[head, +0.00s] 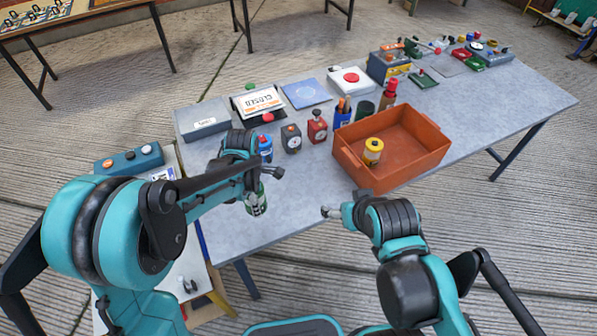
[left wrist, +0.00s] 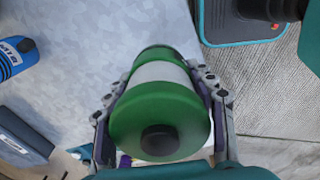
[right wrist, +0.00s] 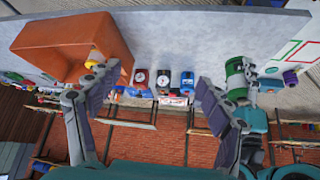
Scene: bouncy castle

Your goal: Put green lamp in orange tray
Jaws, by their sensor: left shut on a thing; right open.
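The green lamp (left wrist: 160,118) is a green cylinder with a pale band and a dark knob on its end. My left gripper (left wrist: 165,95) is shut on it, one finger on each side. In the head view the lamp (head: 256,203) hangs below my left gripper (head: 262,180), near the table's front edge, left of the tray. The orange tray (head: 345,158) stands on the table and holds a yellow lamp (head: 373,150). My right gripper (head: 340,212) is open and empty in front of the tray. The right wrist view shows the green lamp (right wrist: 236,80) and the tray (right wrist: 70,40).
A blue bottle (head: 265,148), a black timer (head: 291,138) and a red timer (head: 317,128) stand behind my left gripper. More items line the table's back. The grey table (head: 300,185) is clear left of the tray.

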